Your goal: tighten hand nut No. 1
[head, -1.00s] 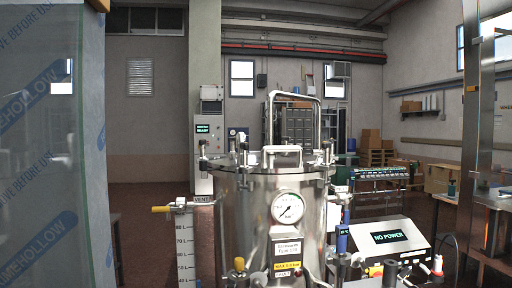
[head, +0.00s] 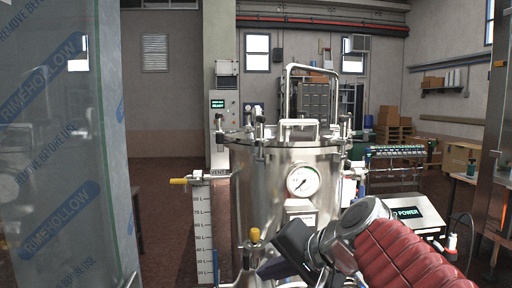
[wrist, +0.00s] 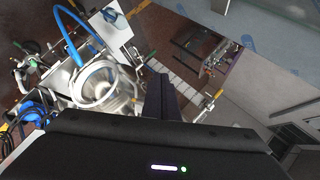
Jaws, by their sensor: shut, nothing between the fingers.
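The steel pressure vessel (head: 270,195) stands ahead in the head view, with a round gauge on its front. Its lid (head: 295,141) has a bent handle on top and upright clamp fittings around the rim, one at the left (head: 220,128) and one at the back left (head: 259,118). I cannot read which hand nut is No. 1. My gripper (head: 272,268) is low in front of the vessel, apart from the lid fittings. In the wrist view its dark fingers (wrist: 159,95) are shut and empty, beside a round shiny metal part (wrist: 101,86).
A film-wrapped panel (head: 60,150) fills the left side. A yellow-tipped vent valve (head: 179,181) sticks out left of the vessel above a level scale (head: 202,230). Open floor (head: 165,230) lies between panel and vessel.

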